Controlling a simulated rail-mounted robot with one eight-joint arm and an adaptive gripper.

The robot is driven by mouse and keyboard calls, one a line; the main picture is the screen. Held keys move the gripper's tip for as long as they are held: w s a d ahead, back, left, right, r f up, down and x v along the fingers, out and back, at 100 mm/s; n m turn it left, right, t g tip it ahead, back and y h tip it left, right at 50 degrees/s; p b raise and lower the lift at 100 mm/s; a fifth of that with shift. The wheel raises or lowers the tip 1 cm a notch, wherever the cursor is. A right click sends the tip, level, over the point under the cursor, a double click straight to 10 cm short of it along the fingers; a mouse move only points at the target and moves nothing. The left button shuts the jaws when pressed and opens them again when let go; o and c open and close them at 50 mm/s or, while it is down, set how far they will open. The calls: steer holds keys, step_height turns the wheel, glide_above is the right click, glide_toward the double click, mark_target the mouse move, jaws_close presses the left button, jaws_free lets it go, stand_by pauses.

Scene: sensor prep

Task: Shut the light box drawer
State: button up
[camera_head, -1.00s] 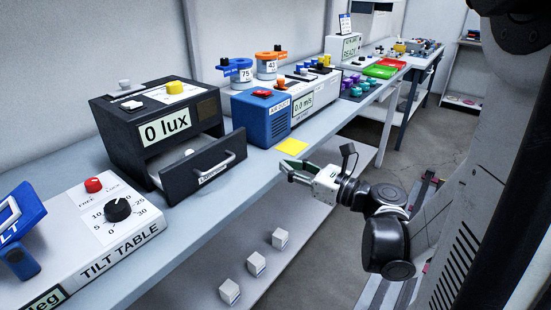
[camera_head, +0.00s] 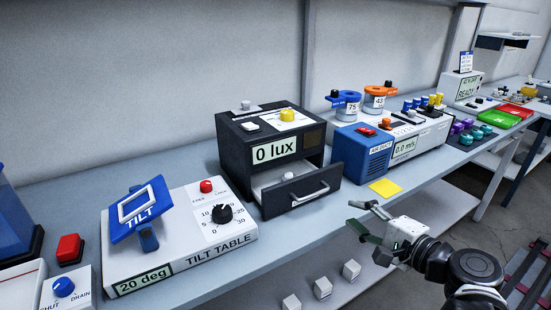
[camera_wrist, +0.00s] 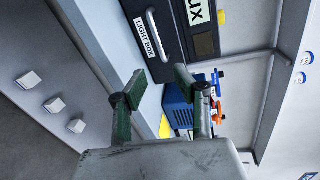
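The light box (camera_head: 262,133) is a black box on the bench, with a display reading 0 lux. Its drawer (camera_head: 326,194) stands pulled out at the front, with a pale handle (camera_head: 310,196) and a small white piece (camera_head: 287,176) inside. In the wrist view the drawer front (camera_wrist: 157,43) and its LIGHT BOX label show near the top. My gripper (camera_head: 362,218) is open and empty, in front of the bench edge and to the right of the drawer, apart from it. The wrist view shows its two fingers (camera_wrist: 160,88) spread with nothing between them.
The tilt table (camera_head: 180,240) stands left of the light box. The blue air duct box (camera_head: 363,150) stands to its right, with a yellow pad (camera_head: 385,188) in front. White cubes (camera_head: 323,288) lie on the lower shelf. Space before the drawer is free.

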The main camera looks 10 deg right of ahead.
mark_target(318, 194)
steer(key=shift+n, duration=0.9)
steer(key=b+x, duration=0.1)
steer(key=x, duration=0.3)
steer(key=b+x, duration=0.1)
steer(key=x, duration=0.4)
steer(key=b+x, duration=0.1)
steer(key=x, duration=0.3)
steer(key=shift+w+a, duration=0.15)
steer(key=shift+a, duration=0.3)
jaws_close()
